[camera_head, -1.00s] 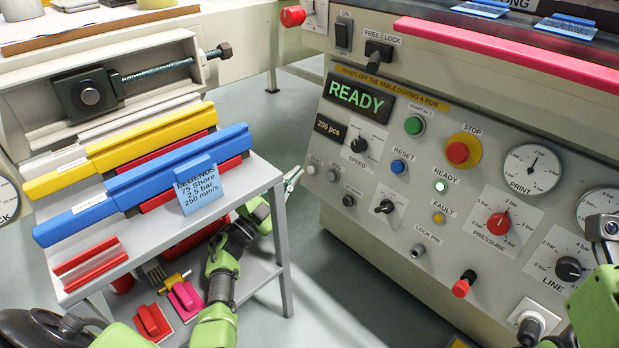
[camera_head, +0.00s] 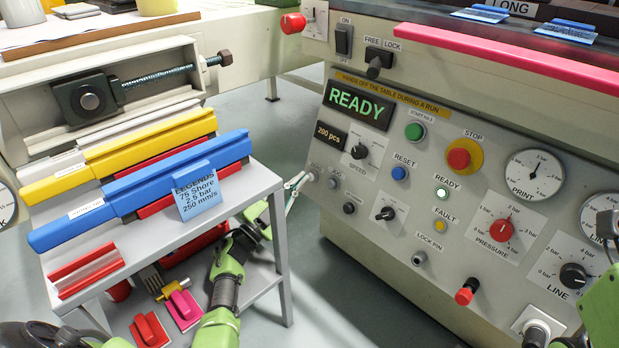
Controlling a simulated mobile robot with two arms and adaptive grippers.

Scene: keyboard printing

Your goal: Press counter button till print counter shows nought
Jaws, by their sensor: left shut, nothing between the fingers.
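The print counter (camera_head: 330,136) is a small dark display on the left of the machine panel and reads "200 pcs". Below it are small round grey buttons; the leftmost one (camera_head: 313,175) has a label too small to read surely. My left gripper (camera_head: 299,183) is shut and empty, its tips right beside that leftmost button at the panel's left edge. I cannot tell whether the tips touch it. My left arm comes up from the bottom, past the shelf cart. Of my right arm only part shows at the right edge.
The READY display (camera_head: 357,103) is lit green. The speed knob (camera_head: 359,152), blue reset button (camera_head: 399,173), green start button (camera_head: 414,131) and red stop button (camera_head: 458,158) are near. The grey cart (camera_head: 268,182), with blue and yellow squeegees, stands close on the left.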

